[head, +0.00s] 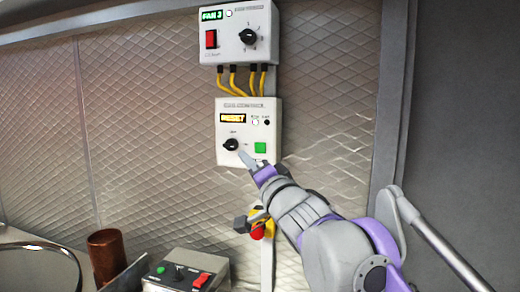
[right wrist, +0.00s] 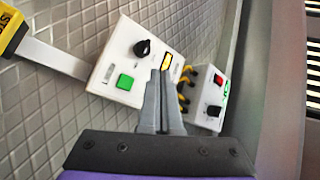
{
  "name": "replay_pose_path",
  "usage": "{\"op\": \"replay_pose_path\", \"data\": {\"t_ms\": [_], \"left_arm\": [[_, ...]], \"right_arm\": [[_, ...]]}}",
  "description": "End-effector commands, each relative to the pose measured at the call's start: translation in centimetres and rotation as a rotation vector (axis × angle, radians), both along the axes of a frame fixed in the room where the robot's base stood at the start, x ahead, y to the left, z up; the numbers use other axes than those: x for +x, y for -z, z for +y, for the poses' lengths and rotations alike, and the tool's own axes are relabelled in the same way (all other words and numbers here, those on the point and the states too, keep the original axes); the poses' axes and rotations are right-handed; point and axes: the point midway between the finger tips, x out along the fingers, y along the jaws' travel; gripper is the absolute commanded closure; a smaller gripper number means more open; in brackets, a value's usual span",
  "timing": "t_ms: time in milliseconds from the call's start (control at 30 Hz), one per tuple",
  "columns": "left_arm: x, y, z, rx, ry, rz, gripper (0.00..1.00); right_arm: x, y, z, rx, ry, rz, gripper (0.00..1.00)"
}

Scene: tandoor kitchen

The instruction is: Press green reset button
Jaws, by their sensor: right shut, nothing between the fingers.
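The box's display reads RESET (head: 233,118), and a black knob (head: 231,144) sits left of the button. In the right wrist view the green button (right wrist: 125,82) shows left of the fingers. My right gripper (head: 243,156) is shut and empty, its tip in front of the box's lower part, between knob and button in the picture. In the wrist view the right gripper (right wrist: 167,65) overlaps the box's edge. I cannot tell whether it touches. My left gripper is not in view.
A fan box (head: 238,32) with a red switch hangs above, joined by yellow cables (head: 248,78). A yellow and red emergency stop (head: 258,228) is below. Another control box (head: 184,272) and a copper cup (head: 105,255) stand lower left.

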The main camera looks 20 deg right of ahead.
Motion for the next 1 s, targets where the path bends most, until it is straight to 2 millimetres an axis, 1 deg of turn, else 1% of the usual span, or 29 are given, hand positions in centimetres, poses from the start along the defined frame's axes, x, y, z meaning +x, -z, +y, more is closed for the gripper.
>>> {"op": "replay_pose_path", "data": {"t_ms": [133, 267, 400, 600, 800, 1000], "left_arm": [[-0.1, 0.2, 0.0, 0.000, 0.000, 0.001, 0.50], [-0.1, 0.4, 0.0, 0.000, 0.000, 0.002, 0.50], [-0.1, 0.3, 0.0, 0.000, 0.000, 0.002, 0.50], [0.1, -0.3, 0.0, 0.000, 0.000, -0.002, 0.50], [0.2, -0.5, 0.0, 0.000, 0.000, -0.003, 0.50], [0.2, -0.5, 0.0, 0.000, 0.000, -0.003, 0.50]], "right_arm": [[1.0, 0.0, -0.7, 0.000, 0.002, -0.001, 1.00], [2.6, 0.1, -1.8, -0.003, 0.003, 0.001, 1.00], [4.3, 0.0, -2.9, -0.001, 0.003, 0.000, 1.00], [6.1, -0.1, -4.2, 0.000, 0.002, 0.000, 1.00], [7.0, -0.1, -4.8, 0.000, 0.001, 0.000, 1.00], [7.1, 0.0, -4.8, 0.000, 0.001, 0.001, 1.00]]}}
